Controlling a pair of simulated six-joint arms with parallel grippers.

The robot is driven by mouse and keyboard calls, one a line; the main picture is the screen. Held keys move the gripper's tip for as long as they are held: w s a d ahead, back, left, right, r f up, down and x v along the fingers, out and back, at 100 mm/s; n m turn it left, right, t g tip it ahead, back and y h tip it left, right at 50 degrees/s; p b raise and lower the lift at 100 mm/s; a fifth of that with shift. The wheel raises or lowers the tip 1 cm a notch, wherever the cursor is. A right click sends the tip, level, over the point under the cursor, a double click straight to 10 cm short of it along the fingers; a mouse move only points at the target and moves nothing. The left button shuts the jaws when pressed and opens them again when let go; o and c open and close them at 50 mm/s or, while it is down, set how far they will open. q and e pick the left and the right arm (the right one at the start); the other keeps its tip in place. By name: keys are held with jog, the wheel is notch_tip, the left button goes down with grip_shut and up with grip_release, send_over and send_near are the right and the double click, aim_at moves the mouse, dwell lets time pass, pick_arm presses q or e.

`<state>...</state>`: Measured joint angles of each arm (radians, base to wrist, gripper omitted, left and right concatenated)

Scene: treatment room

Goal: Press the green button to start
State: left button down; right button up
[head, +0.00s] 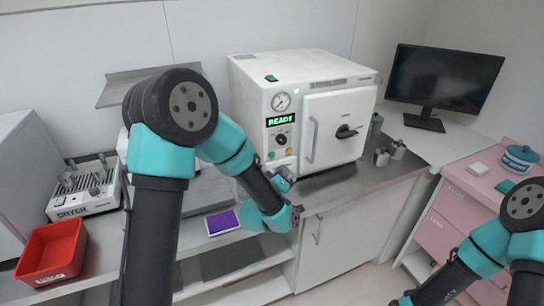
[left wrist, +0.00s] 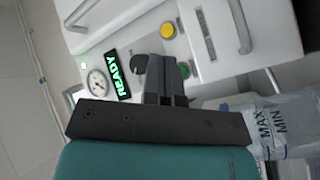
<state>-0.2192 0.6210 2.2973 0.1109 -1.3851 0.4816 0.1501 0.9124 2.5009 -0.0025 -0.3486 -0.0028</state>
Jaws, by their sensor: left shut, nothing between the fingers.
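The white autoclave (head: 338,125) stands on the counter with a lit green READY display (head: 280,120) on its front panel. My left gripper (head: 284,174) is shut and empty, just below and in front of the panel. In the left wrist view the green button (left wrist: 184,70) shows beside the closed fingers (left wrist: 162,72), partly hidden by them; I cannot tell if they touch it. The yellow button (left wrist: 167,30) is clear of the fingers. My right gripper is out of view.
A dark round knob (left wrist: 140,64) sits beside the fingers. The autoclave door has a vertical handle (head: 311,140). A clear container marked MAX and MIN (left wrist: 275,125) is close on the right in the wrist view.

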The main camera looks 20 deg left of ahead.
pick_arm(q)
jog(key=shift+w+a, duration=1.5)
jog(key=shift+w, duration=0.25)
dwell(0.8)
jog(key=shift+w+a, duration=0.25)
jog(key=shift+w, duration=0.05)
jog(key=shift+w+a, duration=0.3)
jog(key=shift+w, duration=0.05)
dwell(0.9)
jog(key=shift+s+d, duration=0.55)
jog(key=shift+s, duration=0.1)
dwell(0.4)
jog(key=shift+s+d, duration=1.65)
jog(key=shift+s, duration=0.3)
